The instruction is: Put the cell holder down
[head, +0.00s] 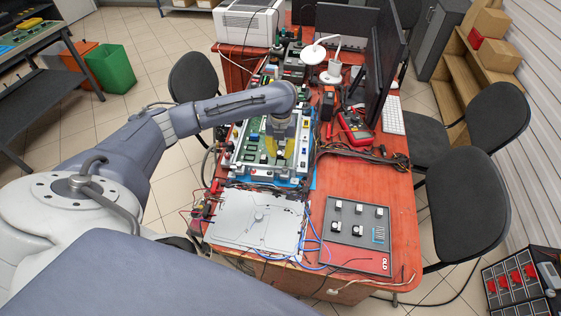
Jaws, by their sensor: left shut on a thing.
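My left gripper (277,148) reaches down from the end of its arm, over the green circuit board in the blue-edged frame (238,158). It is shut on the cell holder. The holder is small here and largely hidden by the fingers, so its outline is not clear. Yellow shows around the fingertips, but I cannot tell what it belongs to. I cannot tell whether the holder touches the board. My right gripper is out of view.
A grey panel (355,238) marked OLD, with several small parts, lies at the front right of the red table (398,205). A pale metal plate (258,226) with loose wires lies at the front left. A red multimeter (353,128), cables and monitors stand behind.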

